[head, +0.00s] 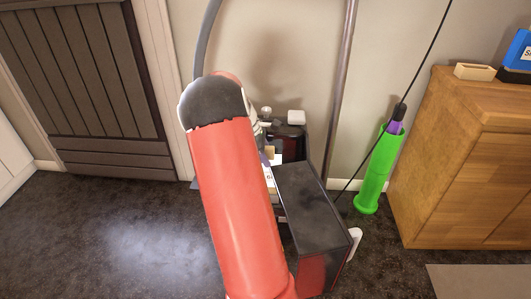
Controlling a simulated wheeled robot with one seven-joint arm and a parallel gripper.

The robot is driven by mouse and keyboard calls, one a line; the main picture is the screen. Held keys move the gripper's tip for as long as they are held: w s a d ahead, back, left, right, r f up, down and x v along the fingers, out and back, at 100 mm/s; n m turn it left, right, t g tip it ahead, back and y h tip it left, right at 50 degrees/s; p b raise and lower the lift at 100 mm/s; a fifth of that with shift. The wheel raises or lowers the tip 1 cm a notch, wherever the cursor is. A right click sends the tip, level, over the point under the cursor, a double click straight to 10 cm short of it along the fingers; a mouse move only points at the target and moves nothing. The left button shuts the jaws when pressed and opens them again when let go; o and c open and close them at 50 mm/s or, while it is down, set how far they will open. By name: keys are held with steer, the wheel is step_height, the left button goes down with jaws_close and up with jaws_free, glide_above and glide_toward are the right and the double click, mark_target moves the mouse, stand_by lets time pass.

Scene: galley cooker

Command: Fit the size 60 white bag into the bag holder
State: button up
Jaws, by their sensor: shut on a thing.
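My red arm (238,205) crosses the middle of the head view and hides much of the cleaner behind it. I cannot make out my gripper's fingers; they are hidden behind the arm. A small white piece with dark lettering (270,172) shows at the arm's right edge, with a beige piece (269,151) just above it. I cannot tell whether these belong to the white bag or whether its size mark is there. A black and red vacuum cleaner body (312,212) stands on the floor right of the arm. The bag holder is not clearly visible.
A grey hose (205,35) and a metal tube (343,85) rise by the wall. A green upright holder (377,175) stands beside a wooden cabinet (455,150). A small white block (296,117) sits behind the cleaner. Dark floor (110,235) is free at the left.

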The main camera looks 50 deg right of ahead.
steer(key=shift+f+b, duration=0.6)
steer(key=shift+f, duration=0.9)
steer(key=o, duration=1.4)
steer(key=shift+o, duration=0.5)
steer(key=shift+f, duration=0.1)
steer(key=o, duration=0.5)
steer(key=shift+o, duration=0.2)
steer(key=p+v, duration=0.7)
steer(key=v, duration=0.1)
steer(key=shift+r, duration=0.3)
steer(key=shift+w+a+r+p, duration=0.2)
steer(key=shift+a+r+p, duration=0.1)
steer(key=shift+r+p, duration=0.35)
